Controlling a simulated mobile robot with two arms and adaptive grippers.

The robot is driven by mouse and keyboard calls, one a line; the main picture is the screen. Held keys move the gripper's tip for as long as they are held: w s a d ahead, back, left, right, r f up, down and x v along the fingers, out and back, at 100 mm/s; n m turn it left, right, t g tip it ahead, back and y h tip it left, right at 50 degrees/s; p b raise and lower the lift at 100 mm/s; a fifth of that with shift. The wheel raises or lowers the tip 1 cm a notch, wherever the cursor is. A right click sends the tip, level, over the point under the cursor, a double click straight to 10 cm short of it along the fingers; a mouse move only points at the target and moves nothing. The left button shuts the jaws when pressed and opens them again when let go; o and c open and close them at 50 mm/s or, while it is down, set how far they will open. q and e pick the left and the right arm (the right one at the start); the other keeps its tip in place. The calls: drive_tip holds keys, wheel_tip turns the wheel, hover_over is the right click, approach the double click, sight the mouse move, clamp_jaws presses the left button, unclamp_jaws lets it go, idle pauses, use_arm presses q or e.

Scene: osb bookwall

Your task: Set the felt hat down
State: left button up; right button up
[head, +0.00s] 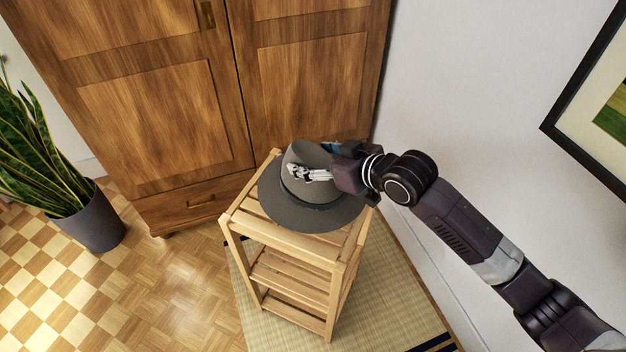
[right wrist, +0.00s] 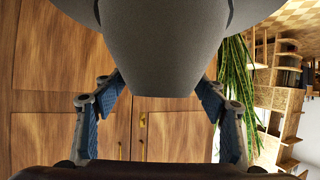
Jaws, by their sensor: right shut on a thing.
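The grey felt hat (head: 292,208) is over the top of a slatted wooden stand (head: 283,237) in the head view, brim down and crown up. I cannot tell whether its brim touches the slats. My right gripper (head: 312,173) comes in from the right and is shut on the hat's crown. In the right wrist view the hat's crown (right wrist: 160,50) fills the upper middle, between the two blue-padded fingers of my right gripper (right wrist: 160,98). The hat hides part of the stand's top. My left gripper is not in view.
A wooden wardrobe (head: 155,120) stands behind the stand. A potted plant (head: 92,220) is at the left on the parquet floor. A white wall (head: 470,90) with a framed picture (head: 590,110) is at the right. A straw mat (head: 390,300) lies under the stand.

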wheel_tip(320, 180, down, 7)
drive_tip(key=shift+f, duration=0.2)
drive_tip(key=o, duration=1.6)
drive_tip(key=shift+o, duration=0.2)
drive_tip(key=shift+s, duration=0.1)
drive_tip(key=v, duration=1.2)
